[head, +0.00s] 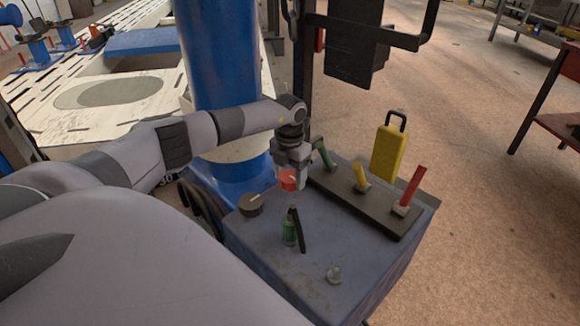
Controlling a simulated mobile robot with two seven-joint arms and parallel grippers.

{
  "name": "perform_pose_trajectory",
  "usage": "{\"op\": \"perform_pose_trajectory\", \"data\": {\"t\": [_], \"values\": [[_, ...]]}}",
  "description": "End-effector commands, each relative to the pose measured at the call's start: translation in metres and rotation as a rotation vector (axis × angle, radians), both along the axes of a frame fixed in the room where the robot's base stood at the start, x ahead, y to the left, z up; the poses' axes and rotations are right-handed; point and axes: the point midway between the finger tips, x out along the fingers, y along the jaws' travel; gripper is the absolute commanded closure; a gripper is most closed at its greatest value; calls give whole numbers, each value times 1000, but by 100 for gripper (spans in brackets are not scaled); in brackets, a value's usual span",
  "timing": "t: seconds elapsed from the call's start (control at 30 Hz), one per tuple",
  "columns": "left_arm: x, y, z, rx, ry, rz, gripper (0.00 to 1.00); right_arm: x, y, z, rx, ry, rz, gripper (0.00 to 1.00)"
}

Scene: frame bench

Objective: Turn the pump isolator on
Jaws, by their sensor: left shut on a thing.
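My left gripper (290,168) points down over the far side of a blue-grey control box (262,262). It is shut on a red knob (289,181) on the box top; its jaws hide part of the knob. No label is readable, so I cannot tell by name which control is the pump isolator. A black round dial (250,205) with a light pointer is to the left. A green part with a black lever (298,230) stands nearer. A small silver switch (334,274) is near the front. My right gripper is not in view.
A dark plate (348,201) on the box carries a green lever (323,153), a yellow lever (361,174) and a red lever (411,187). A yellow block with a black handle (388,152) stands behind. A blue column (222,70) rises close behind my left arm. Floor at right is open.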

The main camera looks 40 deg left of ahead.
Motion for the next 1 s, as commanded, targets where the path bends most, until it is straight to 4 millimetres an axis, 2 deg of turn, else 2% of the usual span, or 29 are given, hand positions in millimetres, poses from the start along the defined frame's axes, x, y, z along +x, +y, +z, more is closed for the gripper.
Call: {"op": "perform_pose_trajectory", "data": {"t": [0.03, 0.07, 0.1, 0.43, 0.8, 1.0], "values": [[-1, -1, -1, 0, 4, -5, 67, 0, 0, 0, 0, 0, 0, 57], [-1, -1, -1, 0, 4, -5, 31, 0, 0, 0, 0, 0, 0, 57], [-1, -1, -1, 0, 4, -5, 26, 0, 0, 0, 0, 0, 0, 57], [0, 0, 4, 0, 0, -2, 26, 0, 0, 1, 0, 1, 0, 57], [0, 0, 60, 1, 0, -2, 26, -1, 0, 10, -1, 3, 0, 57], [0, 0, 71, 0, 2, -4, 26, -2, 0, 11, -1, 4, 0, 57]]}}
